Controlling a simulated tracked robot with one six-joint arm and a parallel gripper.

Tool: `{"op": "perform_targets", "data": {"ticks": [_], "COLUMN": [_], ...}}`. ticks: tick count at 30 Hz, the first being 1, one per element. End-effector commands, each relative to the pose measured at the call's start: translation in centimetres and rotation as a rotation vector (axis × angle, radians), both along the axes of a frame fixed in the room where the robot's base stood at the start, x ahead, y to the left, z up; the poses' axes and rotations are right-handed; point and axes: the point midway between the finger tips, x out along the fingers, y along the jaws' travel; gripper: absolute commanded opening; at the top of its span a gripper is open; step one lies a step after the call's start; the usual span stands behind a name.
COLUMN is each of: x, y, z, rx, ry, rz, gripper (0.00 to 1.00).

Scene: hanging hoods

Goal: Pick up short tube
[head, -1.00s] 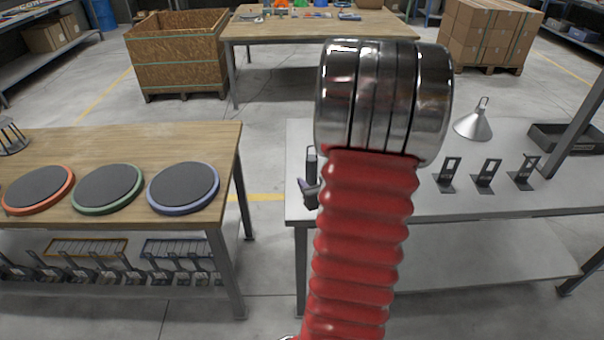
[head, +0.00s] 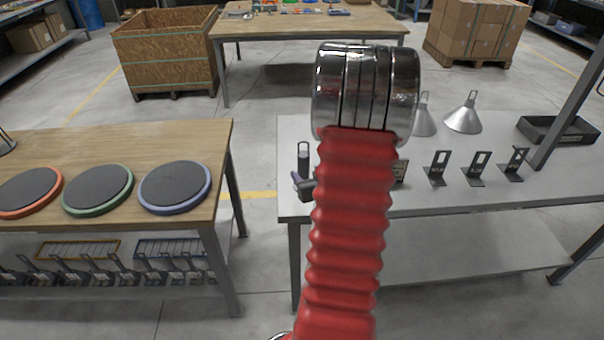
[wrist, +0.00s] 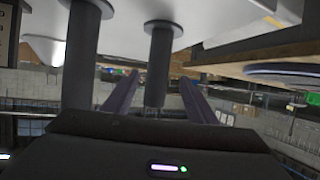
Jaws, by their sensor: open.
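In the wrist view, two dark upright tubes with round base flanges appear upside down. One tube (wrist: 158,70) is between my fingers, with gaps on both sides. The other tube (wrist: 82,50) is beside the fingers; its free end is cut off by my gripper body. I cannot tell which is shorter. My gripper (wrist: 160,100) is open and empty. In the head view, one dark tube (head: 303,158) stands at the left front of the grey table (head: 450,200). A bit of my gripper (head: 304,186) shows by it; my red arm hides the rest.
Two metal hoods (head: 463,117), several dark stands (head: 477,168) and a black tray (head: 555,131) are on the grey table. A wooden table (head: 90,150) at left holds round pads (head: 174,186). A gap separates the tables.

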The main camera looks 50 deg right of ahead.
Motion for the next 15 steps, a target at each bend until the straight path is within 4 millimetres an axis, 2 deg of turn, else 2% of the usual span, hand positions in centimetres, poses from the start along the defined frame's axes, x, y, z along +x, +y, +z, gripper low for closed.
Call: {"op": "perform_targets", "data": {"ticks": [7,15], "x": [2.5,3.1], "y": [-1.6,-2.1], "z": [-1.3,-1.6], "rx": [0.001,0.001], "ry": [0.001,0.001], "rz": [0.001,0.0], "gripper": [0.52,0.52]}}
